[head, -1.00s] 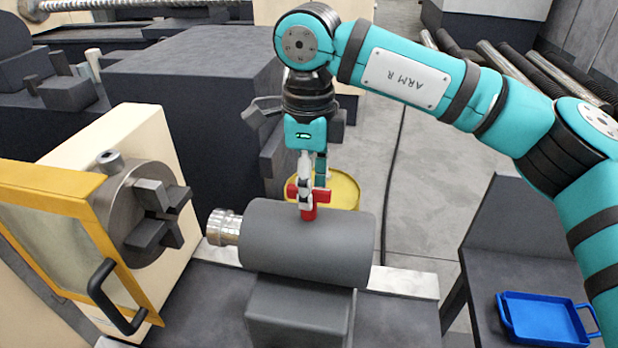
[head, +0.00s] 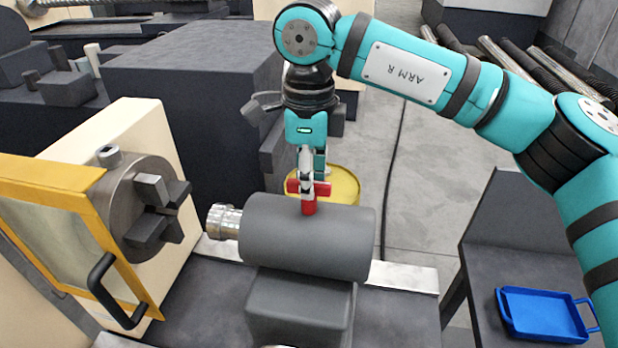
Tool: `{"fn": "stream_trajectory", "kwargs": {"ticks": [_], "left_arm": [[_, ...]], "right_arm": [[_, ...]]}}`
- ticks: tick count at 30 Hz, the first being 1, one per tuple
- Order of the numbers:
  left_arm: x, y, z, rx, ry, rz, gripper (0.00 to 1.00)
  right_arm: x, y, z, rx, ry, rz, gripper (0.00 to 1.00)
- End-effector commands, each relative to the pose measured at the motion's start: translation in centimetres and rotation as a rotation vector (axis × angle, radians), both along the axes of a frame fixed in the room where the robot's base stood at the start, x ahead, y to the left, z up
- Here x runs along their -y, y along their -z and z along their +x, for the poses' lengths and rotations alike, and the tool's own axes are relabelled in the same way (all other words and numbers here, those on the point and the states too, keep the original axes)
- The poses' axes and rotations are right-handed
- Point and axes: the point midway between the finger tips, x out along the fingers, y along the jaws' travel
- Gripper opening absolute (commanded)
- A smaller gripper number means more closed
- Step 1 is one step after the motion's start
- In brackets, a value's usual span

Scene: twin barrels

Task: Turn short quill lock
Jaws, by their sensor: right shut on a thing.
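The short quill lock is a red T-shaped handle (head: 309,207) standing on top of the grey tailstock barrel (head: 335,240). My right gripper (head: 308,182) points down from above and is shut on the red handle's crossbar. The fingers partly hide the crossbar. The bright metal quill (head: 224,221) sticks out of the barrel's left end. My left gripper is not in view.
A chuck with dark jaws (head: 152,205) faces the quill from the left. A yellow-framed door (head: 60,172) with a black handle stands at the left. A yellow drum (head: 345,186) is behind the barrel. A blue tray (head: 543,316) lies on a dark surface at right.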

Motion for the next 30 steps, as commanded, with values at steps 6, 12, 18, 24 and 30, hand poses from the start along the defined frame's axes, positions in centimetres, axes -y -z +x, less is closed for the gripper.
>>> {"fn": "stream_trajectory", "kwargs": {"ticks": [6, 12, 18, 24, 30], "left_arm": [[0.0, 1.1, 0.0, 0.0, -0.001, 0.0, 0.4], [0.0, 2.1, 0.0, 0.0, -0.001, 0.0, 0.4], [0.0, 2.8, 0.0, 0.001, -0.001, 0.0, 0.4], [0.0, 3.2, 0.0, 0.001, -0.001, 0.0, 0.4], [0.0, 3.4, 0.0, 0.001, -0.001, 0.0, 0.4]], "right_arm": [[0.0, 0.2, 0.0, 0.002, -0.117, 0.001, 0.0], [0.0, 0.2, 0.0, 0.002, -0.29, 0.001, 0.0], [0.0, 0.1, 0.0, 0.002, -0.48, 0.0, 0.0], [0.0, 0.0, 0.0, 0.002, -0.671, 0.001, 0.0], [0.0, 0.0, 0.0, 0.002, -0.861, 0.0, 0.0]]}}
